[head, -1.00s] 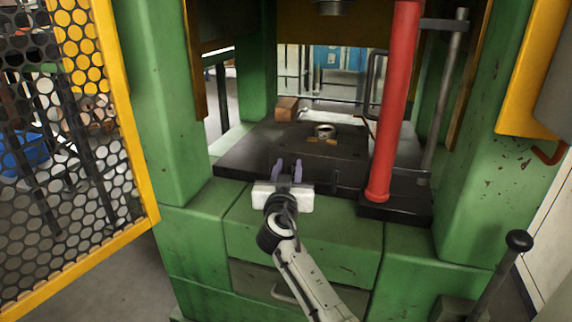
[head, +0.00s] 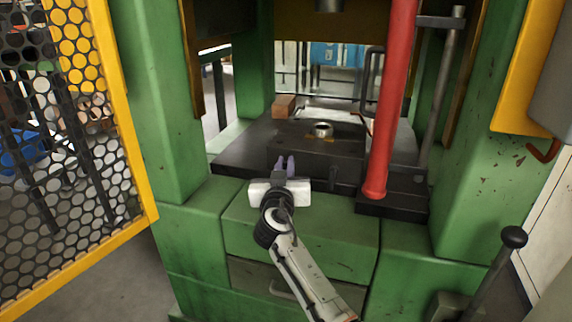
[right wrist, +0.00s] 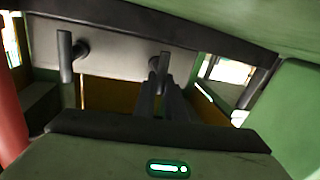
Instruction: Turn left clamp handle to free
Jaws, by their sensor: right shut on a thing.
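My right gripper (head: 285,166) is at the front edge of the black press bed (head: 240,155), its fingers close together. In the right wrist view the dark fingers (right wrist: 168,92) reach to the left clamp handle (right wrist: 163,66), a dark bar on the pale front face, and are shut on it. The fingers cover part of this handle, so its exact angle is hard to tell. A second dark clamp handle (right wrist: 65,57) hangs apart from the gripper on the same face. In the head view my gripper hides the left clamp handle. My left gripper is not in view.
A red post (head: 388,120) stands on the bed to the right. A metal ring (head: 323,129) and a brown block (head: 284,106) sit on the bed. Green press columns flank the opening. A yellow mesh guard (head: 148,200) is at left, a black-knobbed lever (head: 513,238) at lower right.

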